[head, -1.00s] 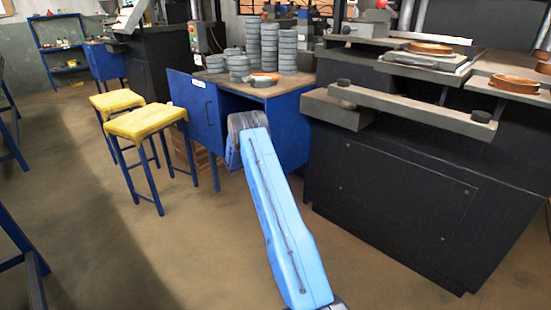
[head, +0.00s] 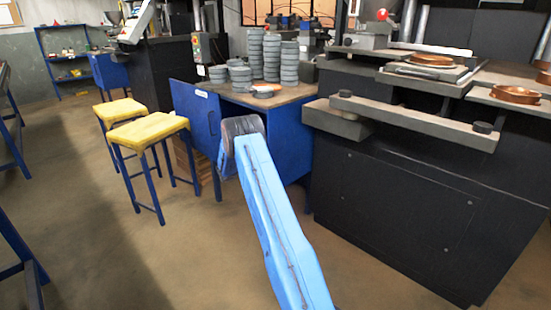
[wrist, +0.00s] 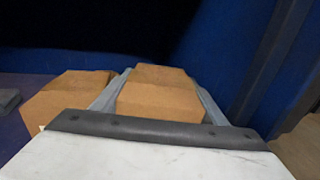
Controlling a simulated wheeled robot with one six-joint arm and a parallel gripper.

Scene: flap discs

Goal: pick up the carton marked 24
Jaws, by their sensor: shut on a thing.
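In the wrist view a brown cardboard carton (wrist: 160,98) sits between the two fingers of my gripper (wrist: 162,86), which is shut on it. No number shows on its visible faces, so I cannot tell whether it is the one marked 24. A second brown carton (wrist: 68,98) lies just left of my gripper. In the head view my blue arm reaches toward the open space under the blue workbench (head: 205,118). The gripper and cartons are hidden there.
Blue panels (wrist: 235,50) stand close on the right in the wrist view. Stacks of grey discs (head: 272,58) stand on the bench. Yellow-topped stools (head: 146,130) are to the left, a black machine (head: 400,200) to the right. Open floor lies at front left.

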